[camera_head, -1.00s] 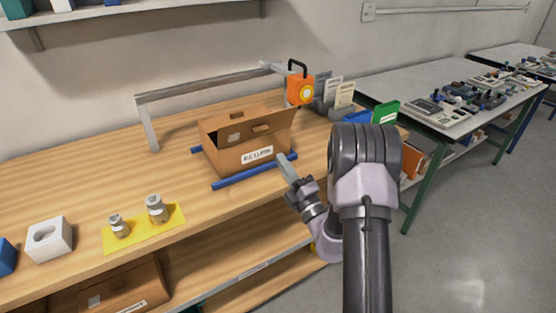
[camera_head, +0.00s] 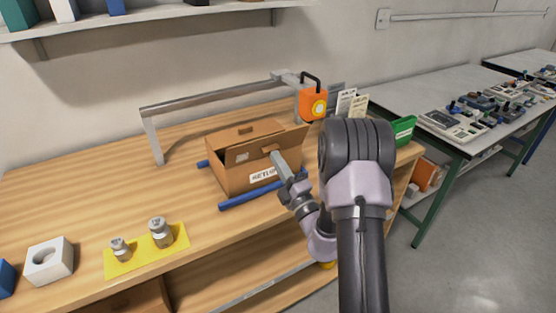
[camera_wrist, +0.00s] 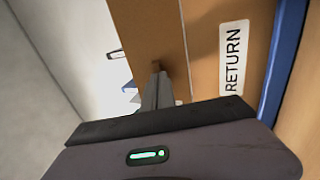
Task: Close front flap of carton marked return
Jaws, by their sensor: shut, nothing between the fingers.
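The brown carton (camera_head: 228,180) marked RETURN (camera_head: 263,176) stands on the wooden table. Its front flap (camera_head: 293,138) has a hand slot and stands up from the front edge, seeming to lean outward. A second slotted flap (camera_head: 262,128) lies toward the back of the top. My gripper (camera_head: 276,155) is shut and empty, its tips in front of the front flap near the slot. In the wrist view, the shut gripper (camera_wrist: 156,72) overlaps the flap (camera_wrist: 145,30), with the RETURN label (camera_wrist: 232,58) to the right. I cannot tell whether the tips touch the flap.
Blue rails (camera_head: 240,198) lie along the carton. A grey frame (camera_head: 205,99) and an orange device (camera_head: 313,104) stand behind. Two metal weights (camera_head: 161,232) sit on a yellow mat (camera_head: 182,232) at front left. A green item (camera_head: 404,130) is at the table's right end.

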